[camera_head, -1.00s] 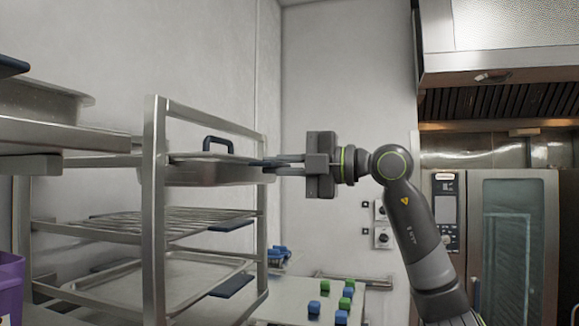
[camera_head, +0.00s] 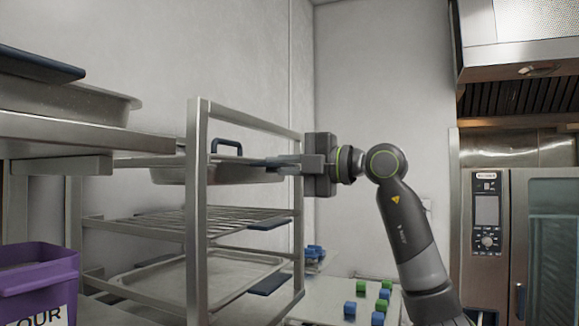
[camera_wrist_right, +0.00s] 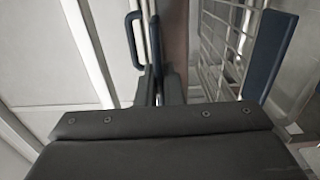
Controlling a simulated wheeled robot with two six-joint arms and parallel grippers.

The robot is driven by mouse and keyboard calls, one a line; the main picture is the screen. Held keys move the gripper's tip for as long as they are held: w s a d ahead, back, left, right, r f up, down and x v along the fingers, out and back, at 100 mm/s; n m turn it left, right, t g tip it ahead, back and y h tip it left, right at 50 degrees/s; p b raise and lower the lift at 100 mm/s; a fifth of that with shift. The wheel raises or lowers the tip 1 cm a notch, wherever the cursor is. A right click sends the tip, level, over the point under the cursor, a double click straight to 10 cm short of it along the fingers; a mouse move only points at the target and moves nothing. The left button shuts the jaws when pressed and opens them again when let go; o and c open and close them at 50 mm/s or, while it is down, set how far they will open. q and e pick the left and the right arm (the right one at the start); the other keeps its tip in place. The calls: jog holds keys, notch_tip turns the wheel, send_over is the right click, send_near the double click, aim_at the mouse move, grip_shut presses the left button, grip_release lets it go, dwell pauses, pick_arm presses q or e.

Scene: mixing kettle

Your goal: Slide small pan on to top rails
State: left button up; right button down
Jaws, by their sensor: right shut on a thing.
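The small pan (camera_head: 225,174) is a shallow metal pan with dark blue handles. In the head view it sits at the top level of the metal rack (camera_head: 197,230), partly behind the rack's front post, and looks level. My right gripper (camera_head: 285,163) is at the pan's right end, shut on its near handle. The wrist view shows the gripper's fingers (camera_wrist_right: 158,88) at a dark blue handle, with another blue handle (camera_wrist_right: 133,38) beyond. How the pan's edges meet the top rails is hidden. My left gripper is not in view.
Below the pan, the rack holds a wire shelf (camera_head: 150,226) and a flat tray (camera_head: 160,284) with blue handles. A steel shelf (camera_head: 80,135) carrying a larger pan (camera_head: 75,100) is at left. A purple bin (camera_head: 38,280) stands lower left. Several blocks lie on a table (camera_head: 330,290).

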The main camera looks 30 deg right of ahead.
jog(key=shift+w+a, duration=0.2)
jog(key=shift+a, duration=0.1)
dwell(0.7)
dwell(0.3)
jog(key=c, duration=1.7)
grip_release()
jog(key=shift+o, duration=1.1)
jog(key=shift+s, duration=0.25)
jog(key=shift+o, duration=0.8)
jog(key=shift+w+f, duration=0.15)
jog(key=shift+f, duration=0.1)
jog(key=o, duration=0.3)
jog(key=shift+w, duration=0.1)
